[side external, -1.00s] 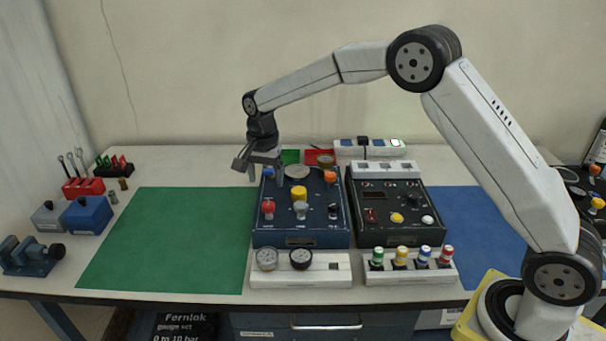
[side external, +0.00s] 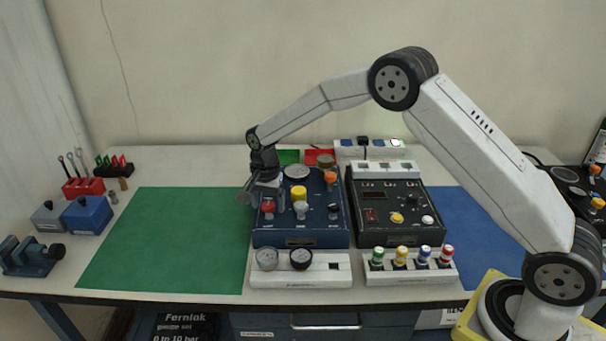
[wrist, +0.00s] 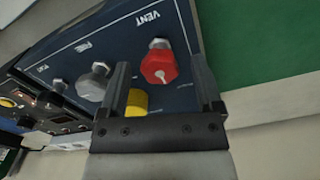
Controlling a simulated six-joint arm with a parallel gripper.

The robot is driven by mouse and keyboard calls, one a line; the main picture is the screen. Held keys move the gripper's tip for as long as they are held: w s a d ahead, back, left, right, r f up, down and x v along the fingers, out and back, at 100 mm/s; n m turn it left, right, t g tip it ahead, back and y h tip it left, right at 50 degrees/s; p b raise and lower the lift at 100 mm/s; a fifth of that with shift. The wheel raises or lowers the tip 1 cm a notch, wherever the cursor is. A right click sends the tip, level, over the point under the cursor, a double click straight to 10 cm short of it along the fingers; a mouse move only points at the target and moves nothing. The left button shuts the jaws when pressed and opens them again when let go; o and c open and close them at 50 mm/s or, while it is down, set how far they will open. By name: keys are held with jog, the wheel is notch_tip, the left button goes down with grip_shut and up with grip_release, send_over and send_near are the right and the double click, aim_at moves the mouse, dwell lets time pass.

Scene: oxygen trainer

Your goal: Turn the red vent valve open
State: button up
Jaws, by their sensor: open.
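The red vent valve (side external: 268,208) is a red knob at the left front of the blue panel (side external: 300,241). In the wrist view the red knob (wrist: 159,67) sits under the printed word VENT, with a pale mark on its face. My gripper (side external: 258,198) is low over the panel's left side, just behind the red knob in the side view. In the wrist view its two fingers (wrist: 161,78) are apart, with the red knob showing between and beyond them. Nothing is gripped. Whether a finger touches the knob cannot be told.
A grey knob (side external: 301,208) and a yellow knob (side external: 299,192) stand close to the right of the red one. A black box (side external: 400,237) with a yellow knob is further right. Gauges (side external: 267,259) lie in front. The green mat (side external: 165,240) at left is clear.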

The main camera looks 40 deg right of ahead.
grip_shut()
jog(key=shift+n, duration=0.3)
jog(key=n, duration=1.1)
jog(key=shift+n, duration=0.3)
jog(key=n, duration=1.1)
jog(key=shift+n, duration=0.4)
